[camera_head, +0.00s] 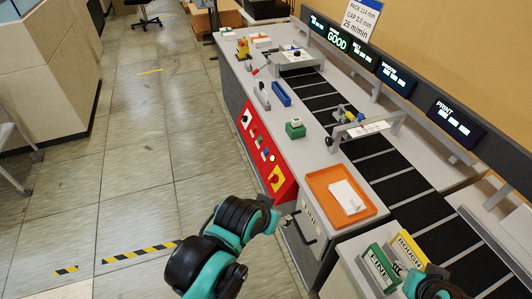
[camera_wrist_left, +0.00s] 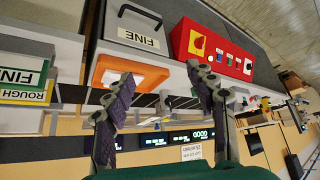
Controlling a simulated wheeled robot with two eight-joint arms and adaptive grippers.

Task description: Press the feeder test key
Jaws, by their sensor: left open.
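The panel also shows at the top of the left wrist view (camera_wrist_left: 212,50). Its labels are too small to read, so I cannot tell which key is the feeder test key. My left gripper (camera_head: 288,218) is below the panel's near end, apart from it, beside a drawer front. In the left wrist view the gripper (camera_wrist_left: 160,74) has its fingers spread with nothing between them. My right gripper is not visible.
An orange tray (camera_head: 368,213) with a white block sits on the counter. Boxes marked FINE (camera_head: 380,268) and ROUGH (camera_head: 409,250) stand near my right arm. A dark conveyor (camera_head: 385,160) runs behind. A handle sticks out of the drawer front. The floor left of the machine is clear.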

